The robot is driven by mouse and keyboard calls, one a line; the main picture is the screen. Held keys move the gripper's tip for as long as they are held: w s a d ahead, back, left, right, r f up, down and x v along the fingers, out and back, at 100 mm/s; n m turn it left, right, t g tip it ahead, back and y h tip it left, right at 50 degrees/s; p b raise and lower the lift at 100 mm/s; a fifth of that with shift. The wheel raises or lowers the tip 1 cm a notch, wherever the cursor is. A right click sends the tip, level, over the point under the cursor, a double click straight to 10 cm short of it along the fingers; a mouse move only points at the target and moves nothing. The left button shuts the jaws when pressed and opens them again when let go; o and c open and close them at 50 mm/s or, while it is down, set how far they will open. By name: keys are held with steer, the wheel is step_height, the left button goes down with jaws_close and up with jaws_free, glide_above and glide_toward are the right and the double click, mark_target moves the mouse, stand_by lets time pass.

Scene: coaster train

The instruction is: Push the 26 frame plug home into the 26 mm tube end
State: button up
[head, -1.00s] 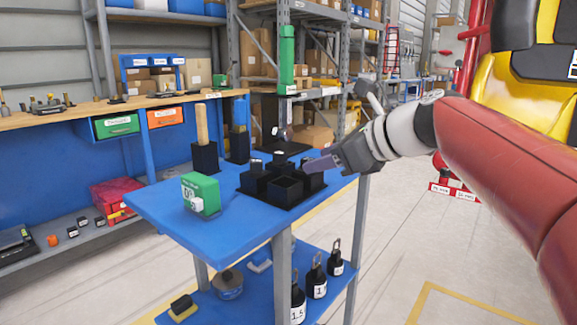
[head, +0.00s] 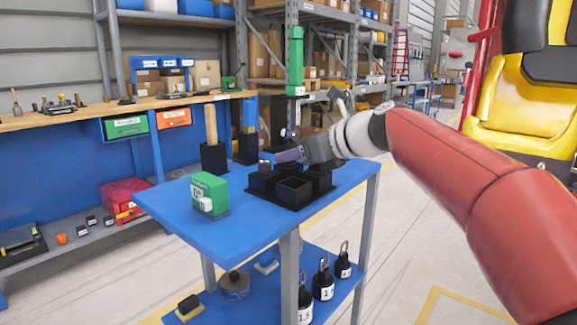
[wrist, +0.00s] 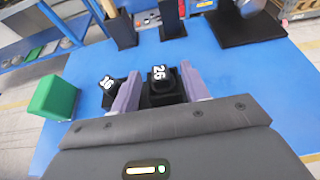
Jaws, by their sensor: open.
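My gripper (wrist: 157,88) is open. In the wrist view its two purple fingers stand on either side of a black plug labelled 26 (wrist: 160,75). I cannot tell whether they touch it. The plug is upright in a black holder. In the head view my gripper (head: 282,156) is over the black compartment tray (head: 293,190) on the blue cart, and hides part of it. A tall green post (head: 296,62) rises behind. A small greyish end piece (wrist: 250,7) shows above a black base plate (wrist: 246,28) in the wrist view; I cannot read its size.
A second labelled plug (wrist: 107,84) stands just left of my left finger. A green box (head: 209,194) sits on the blue cart top (head: 240,225). The cart's front left is clear.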

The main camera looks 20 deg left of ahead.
jaws_close()
steer(key=shift+r, duration=0.15)
step_height(320, 180, up, 20)
steer(key=p, duration=0.6)
steer(key=shift+p, duration=0.3)
